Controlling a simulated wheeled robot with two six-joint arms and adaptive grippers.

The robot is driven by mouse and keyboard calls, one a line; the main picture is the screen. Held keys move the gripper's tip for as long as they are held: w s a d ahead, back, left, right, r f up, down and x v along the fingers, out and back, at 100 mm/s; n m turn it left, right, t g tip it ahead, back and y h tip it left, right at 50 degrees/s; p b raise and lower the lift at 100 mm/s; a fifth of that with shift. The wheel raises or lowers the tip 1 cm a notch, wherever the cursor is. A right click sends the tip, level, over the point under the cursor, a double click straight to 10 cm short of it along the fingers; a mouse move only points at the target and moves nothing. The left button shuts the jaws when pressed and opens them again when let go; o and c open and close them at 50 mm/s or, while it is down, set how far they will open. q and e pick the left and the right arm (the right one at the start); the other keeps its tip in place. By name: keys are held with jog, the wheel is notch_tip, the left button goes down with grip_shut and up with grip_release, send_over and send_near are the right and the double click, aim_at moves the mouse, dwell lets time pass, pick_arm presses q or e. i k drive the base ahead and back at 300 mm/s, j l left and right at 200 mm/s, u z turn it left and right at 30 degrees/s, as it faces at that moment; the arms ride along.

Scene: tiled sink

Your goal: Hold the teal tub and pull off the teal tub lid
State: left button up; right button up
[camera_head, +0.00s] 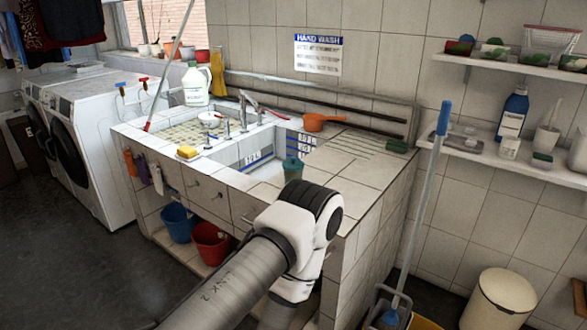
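A small teal tub (292,173) stands upright on the tiled counter near the front edge of the sink. Its top looks a darker teal, which may be the lid, but it is too small to tell clearly. My arm's joint is just in front of and below the tub in the picture and may hide its base. One of my arms comes in from the bottom and bends back down at this joint. Neither gripper shows, and nothing visible is holding the tub.
The tiled sink (240,150) lies behind the tub. An orange pan (314,123) and a green sponge (397,146) rest on the drainboard (352,148). A mop handle (428,190) stands at the counter's right side.

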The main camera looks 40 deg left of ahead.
aim_at(292, 164)
jog(key=i+j, duration=0.15)
jog(key=j, duration=0.3)
jog(key=i+j+z, duration=0.1)
jog(key=j, duration=0.35)
jog(key=i+j+z, duration=0.1)
jog(key=j, duration=0.35)
jog(key=i+j, duration=0.2)
jog(key=j, duration=0.3)
jog(key=i+j+z, duration=0.1)
jog(key=j, duration=0.35)
